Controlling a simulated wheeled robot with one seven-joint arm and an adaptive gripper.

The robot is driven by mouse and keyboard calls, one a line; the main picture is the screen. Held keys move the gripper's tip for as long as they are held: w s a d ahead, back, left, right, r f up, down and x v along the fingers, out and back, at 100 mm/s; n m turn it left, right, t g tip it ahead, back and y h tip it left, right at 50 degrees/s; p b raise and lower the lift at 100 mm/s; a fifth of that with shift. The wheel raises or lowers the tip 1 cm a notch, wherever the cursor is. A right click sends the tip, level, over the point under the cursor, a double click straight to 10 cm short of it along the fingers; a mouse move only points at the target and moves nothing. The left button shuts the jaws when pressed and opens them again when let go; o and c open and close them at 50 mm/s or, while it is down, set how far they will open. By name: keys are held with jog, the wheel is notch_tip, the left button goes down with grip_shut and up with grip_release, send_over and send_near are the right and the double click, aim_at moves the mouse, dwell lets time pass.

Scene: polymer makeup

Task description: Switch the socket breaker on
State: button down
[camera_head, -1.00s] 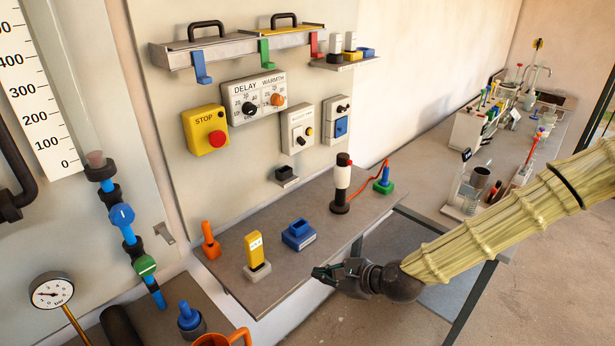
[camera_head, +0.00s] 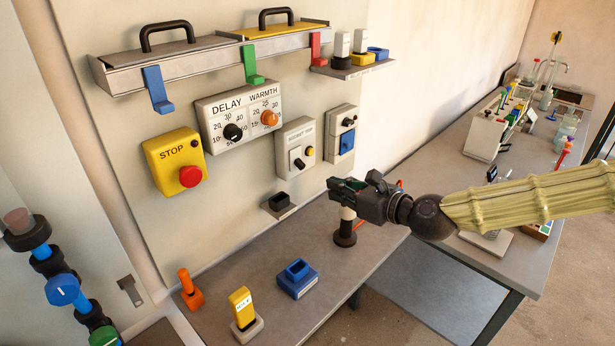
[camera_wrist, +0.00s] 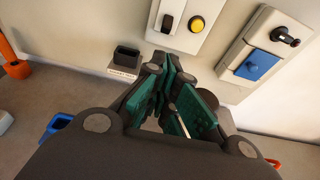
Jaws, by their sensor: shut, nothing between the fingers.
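A pale box (camera_head: 291,135) with a small, hard-to-read label that seems to begin with "SOCKET" is on the upright panel. It carries a black toggle (camera_head: 298,159) and a yellow round button (camera_head: 309,151). In the wrist view the black toggle (camera_wrist: 167,23) and yellow button (camera_wrist: 197,24) show at the top, beyond my fingers. My gripper (camera_head: 333,186) is shut and empty, in front of the panel, below and right of this box and apart from it. Its green-padded fingers also show in the wrist view (camera_wrist: 172,72). I cannot tell the toggle's on or off position.
To the right is another box with a black knob and a blue cover (camera_head: 347,142). A black holder (camera_head: 279,201) juts out below the boxes. A black-and-white upright item (camera_head: 345,233) stands under my gripper. A yellow STOP box (camera_head: 174,161) and dial panel (camera_head: 240,115) are left.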

aim_at(300, 164)
jog(key=p+x, duration=0.1)
jog(key=x, duration=0.3)
jog(key=p+x, duration=0.2)
jog(key=x, duration=0.3)
jog(key=shift+s+a+r+p, duration=0.1)
jog(key=shift+a+p, duration=0.2)
jog(key=shift+a, duration=0.05)
dwell(0.4)
